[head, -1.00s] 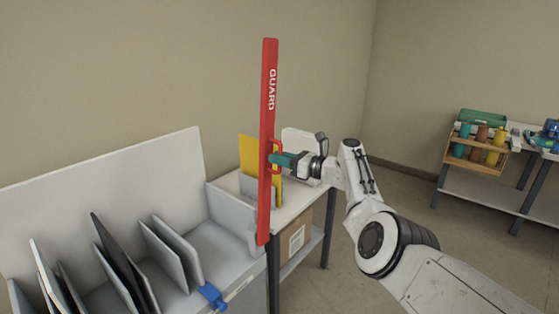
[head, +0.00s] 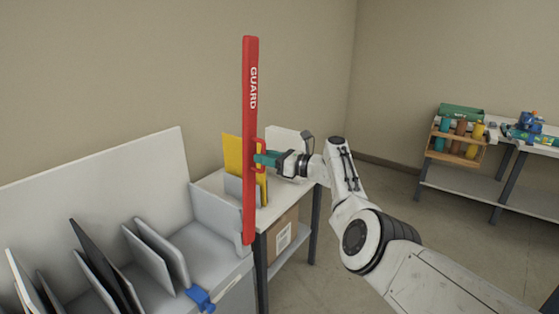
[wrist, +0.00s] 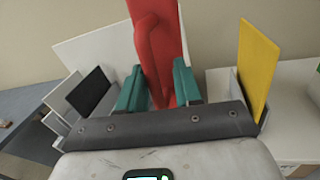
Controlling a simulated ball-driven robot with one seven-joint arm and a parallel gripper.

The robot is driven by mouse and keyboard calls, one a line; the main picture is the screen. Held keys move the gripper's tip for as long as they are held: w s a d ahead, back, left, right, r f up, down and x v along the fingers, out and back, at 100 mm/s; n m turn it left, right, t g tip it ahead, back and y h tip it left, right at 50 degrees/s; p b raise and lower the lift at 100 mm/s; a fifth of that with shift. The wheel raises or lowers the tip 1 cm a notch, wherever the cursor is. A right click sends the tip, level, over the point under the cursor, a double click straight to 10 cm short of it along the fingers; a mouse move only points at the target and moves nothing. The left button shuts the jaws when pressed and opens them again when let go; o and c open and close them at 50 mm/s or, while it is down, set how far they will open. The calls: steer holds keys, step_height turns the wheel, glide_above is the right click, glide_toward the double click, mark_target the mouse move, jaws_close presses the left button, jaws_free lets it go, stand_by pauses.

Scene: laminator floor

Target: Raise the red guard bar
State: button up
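The red guard bar (head: 249,130), lettered GUARD, stands upright in the head view, in front of the side wall of the grey bench. Its red loop handle (head: 261,152) is on its right side. My gripper (head: 258,158) reaches in from the right with its teal fingers at the handle. In the wrist view the bar (wrist: 166,30) rises at the top middle. The handle (wrist: 152,55) comes down between the two fingertips of my gripper (wrist: 159,80). The fingers look apart, one on each side of it; contact is hard to see.
A grey bench (head: 215,245) with upright dark and pale panels (head: 95,250) and a blue clamp (head: 200,297) is at the left. A yellow board (head: 232,155) stands on a side table behind the bar. A wooden caddy (head: 455,145) is on a far table. Floor at right is open.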

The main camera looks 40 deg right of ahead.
steer(key=p+v, duration=0.1)
steer(key=v, duration=0.9)
steer(key=shift+s, duration=0.15)
steer(key=shift+d, duration=0.15)
steer(key=shift+f, duration=0.15)
steer(key=s+a+f+n+g+h, duration=0.2)
steer(key=s+a+f+n+g, duration=0.4)
steer(key=s+f, duration=0.55)
steer(key=s+a+f+n+g+h, duration=0.2)
steer(key=s+a+f+n+g, duration=0.3)
steer(key=s+f+n, duration=0.7)
steer(key=s+a+f+n+g+h, duration=0.1)
steer(key=s+a+n, duration=0.2)
steer(key=s, duration=0.5)
steer(key=s+a+f+n+g+h, duration=0.1)
steer(key=s+a+n, duration=0.3)
steer(key=s, duration=0.4)
steer(key=s+a+f+n+g+h, duration=0.1)
steer(key=s+a+f+n+h, duration=0.1)
steer(key=s+n, duration=0.3)
steer(key=s+a+h, duration=0.1)
steer(key=s, duration=0.2)
steer(key=shift+s+a+n+g, duration=0.2)
steer(key=shift+a+n+g, duration=0.1)
steer(key=shift+g, duration=0.1)
